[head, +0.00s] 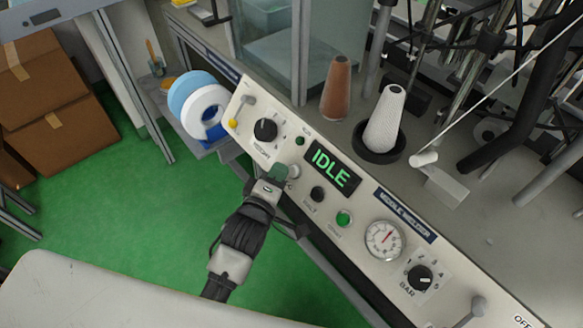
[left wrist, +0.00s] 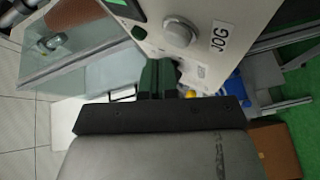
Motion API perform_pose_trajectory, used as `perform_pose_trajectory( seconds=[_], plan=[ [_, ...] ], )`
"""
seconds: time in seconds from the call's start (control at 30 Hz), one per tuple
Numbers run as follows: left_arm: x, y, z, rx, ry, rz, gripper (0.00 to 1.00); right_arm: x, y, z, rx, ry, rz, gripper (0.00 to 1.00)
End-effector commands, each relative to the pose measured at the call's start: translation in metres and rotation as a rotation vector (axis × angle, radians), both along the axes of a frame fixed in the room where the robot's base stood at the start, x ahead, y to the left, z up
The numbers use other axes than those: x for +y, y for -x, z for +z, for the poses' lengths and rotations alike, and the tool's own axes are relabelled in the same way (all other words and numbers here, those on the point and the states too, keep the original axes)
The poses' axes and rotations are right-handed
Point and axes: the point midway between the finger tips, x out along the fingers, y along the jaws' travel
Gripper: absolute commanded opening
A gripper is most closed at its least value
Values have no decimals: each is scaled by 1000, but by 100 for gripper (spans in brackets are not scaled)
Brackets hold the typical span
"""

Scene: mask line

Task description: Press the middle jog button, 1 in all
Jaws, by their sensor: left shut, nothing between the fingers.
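The jog button is a round grey button (left wrist: 179,34) on a pale control panel, with a JOG label (left wrist: 219,39) beside it in the left wrist view. In the head view my left gripper (head: 278,174) is at the panel's near edge and mostly hides the button; a pale bit (head: 293,171) shows just past the fingertips. In the left wrist view the green fingers of the left gripper (left wrist: 158,76) are shut together and empty. Their tips are beside the button in the picture, not over it; whether they touch the panel cannot be told. My right gripper is not in view.
Yarn cones (head: 384,120) stand behind. Cardboard boxes (head: 45,90) are at left; the green floor is open.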

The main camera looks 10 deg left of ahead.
Motion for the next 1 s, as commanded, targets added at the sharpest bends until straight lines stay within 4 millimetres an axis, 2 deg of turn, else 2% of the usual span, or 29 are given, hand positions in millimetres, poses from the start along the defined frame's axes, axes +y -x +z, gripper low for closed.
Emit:
perform_pose_trajectory(
  seconds=[0.27,0.7,1.0],
  plan=[
    [2,2,4,0,0,0,0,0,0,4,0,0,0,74],
    [21,27,32,1,-1,0,0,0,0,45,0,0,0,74],
    [24,30,32,-1,0,1,0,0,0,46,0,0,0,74]
  ],
)
